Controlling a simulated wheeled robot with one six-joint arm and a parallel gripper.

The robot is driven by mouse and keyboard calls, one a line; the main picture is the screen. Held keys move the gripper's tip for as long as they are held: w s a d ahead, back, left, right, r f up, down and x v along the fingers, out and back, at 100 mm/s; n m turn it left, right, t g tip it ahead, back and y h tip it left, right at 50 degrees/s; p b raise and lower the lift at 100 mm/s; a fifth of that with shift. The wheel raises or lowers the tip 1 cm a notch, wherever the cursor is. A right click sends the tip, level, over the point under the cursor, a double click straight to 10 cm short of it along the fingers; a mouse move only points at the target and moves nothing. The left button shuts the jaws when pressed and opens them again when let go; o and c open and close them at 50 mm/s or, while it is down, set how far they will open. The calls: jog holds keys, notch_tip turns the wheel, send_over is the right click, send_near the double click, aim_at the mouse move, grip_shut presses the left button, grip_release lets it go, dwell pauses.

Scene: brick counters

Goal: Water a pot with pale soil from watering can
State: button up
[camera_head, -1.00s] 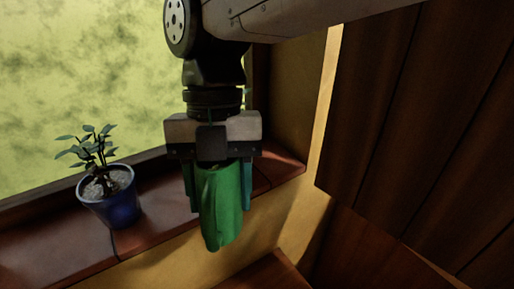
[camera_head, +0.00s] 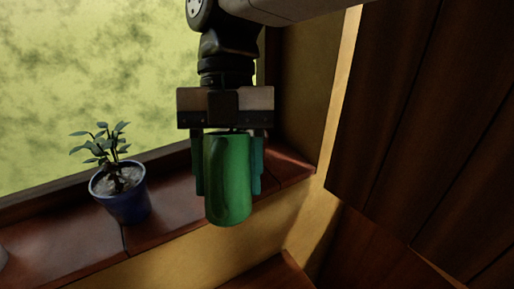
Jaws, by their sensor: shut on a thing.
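My gripper (camera_head: 228,165) is shut on the green watering can (camera_head: 229,190), with one finger on each side of it. The can hangs in front of the window sill, to the right of the pot; no spout can be made out from here. A blue pot (camera_head: 126,206) with a small leafy plant (camera_head: 103,148) stands upright on the sill. Its soil (camera_head: 118,181) looks pale grey. The can and the pot are apart.
The reddish-brown sill (camera_head: 167,203) runs below the window (camera_head: 90,70). Dark wooden panels (camera_head: 430,110) stand at the right. The sill between pot and can is clear.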

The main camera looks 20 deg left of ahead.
jog(key=shift+w+r+g+h, duration=0.2)
jog(key=shift+r+g+h, duration=0.1)
jog(key=shift+r+g, duration=0.55)
jog(key=shift+r, duration=0.25)
dwell(0.3)
dwell(0.3)
jog(key=shift+s+f+t+y, duration=0.15)
jog(key=shift+f+t+y, duration=0.1)
jog(key=shift+f+t, duration=0.6)
jog(key=shift+s+f+t+y, duration=0.2)
jog(key=shift+f+t, duration=0.3)
jog(key=shift+f, duration=0.65)
jog(key=shift+w+f+t+y, duration=0.2)
jog(key=shift+f+t+y, duration=0.1)
jog(key=shift+f+t, duration=0.55)
jog(key=shift+w+f+t+y, duration=0.2)
jog(key=shift+f+t, duration=0.35)
jog(key=shift+f, duration=0.6)
jog(key=shift+s+a, duration=0.1)
jog(key=shift+s, duration=0.05)
